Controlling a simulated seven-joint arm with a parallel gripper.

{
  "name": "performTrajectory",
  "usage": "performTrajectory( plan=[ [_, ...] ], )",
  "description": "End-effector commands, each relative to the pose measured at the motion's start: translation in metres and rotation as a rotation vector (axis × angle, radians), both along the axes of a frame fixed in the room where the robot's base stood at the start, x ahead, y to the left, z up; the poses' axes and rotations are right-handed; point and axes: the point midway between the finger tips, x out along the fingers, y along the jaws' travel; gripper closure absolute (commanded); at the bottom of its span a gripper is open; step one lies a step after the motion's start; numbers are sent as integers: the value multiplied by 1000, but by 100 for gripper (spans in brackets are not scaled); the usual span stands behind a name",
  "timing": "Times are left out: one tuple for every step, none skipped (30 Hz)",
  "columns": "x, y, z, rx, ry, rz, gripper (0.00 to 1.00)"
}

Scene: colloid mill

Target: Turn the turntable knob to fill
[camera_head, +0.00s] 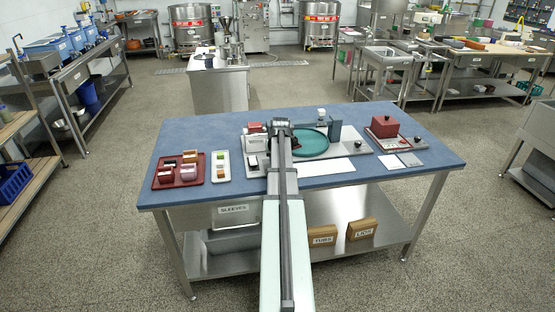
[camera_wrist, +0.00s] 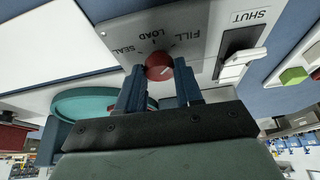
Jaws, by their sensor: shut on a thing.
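In the wrist view a red round knob (camera_wrist: 158,64) sits on a grey panel (camera_wrist: 200,22) with the printed words SEAL, LOAD and FILL around it. The two blue fingers of my gripper (camera_wrist: 159,74) are shut on the knob, one on each side. A pale mark shows on the knob, but I cannot tell which word it points at. In the head view my arm hides the knob. The green turntable (camera_head: 314,142) lies just right of my gripper (camera_head: 280,128); it also shows in the wrist view (camera_wrist: 90,101).
A white lever (camera_wrist: 240,62) beside the word SHUT stands close to the knob. In the head view a red tray (camera_head: 163,183) with small blocks and a white tray (camera_head: 221,176) lie left. A red box (camera_head: 384,126) stands right. The blue tabletop (camera_head: 430,172) is clear at its front right.

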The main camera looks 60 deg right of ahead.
Motion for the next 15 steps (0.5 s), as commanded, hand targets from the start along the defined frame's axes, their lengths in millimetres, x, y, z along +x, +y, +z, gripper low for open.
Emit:
performTrajectory(
  plan=[
    [1,1,0,2,0,-32,95],
    [1,1,0,1,1,-52,95],
    [1,1,0,1,0,-77,95],
    [1,1,0,1,0,-93,95],
    [1,1,0,2,0,-110,95],
    [1,1,0,1,0,-131,95],
    [1,1,0,1,0,-144,95],
    [1,1,0,1,0,-157,95],
    [1,1,0,2,1,-171,95],
    [1,1,0,2,1,-182,95],
    [1,1,0,2,1,-190,95],
    [1,1,0,2,1,-200,95],
    [1,1,0,2,1,-208,95],
    [2,1,0,2,1,-213,95],
    [2,1,0,2,0,-219,95]
  ],
)
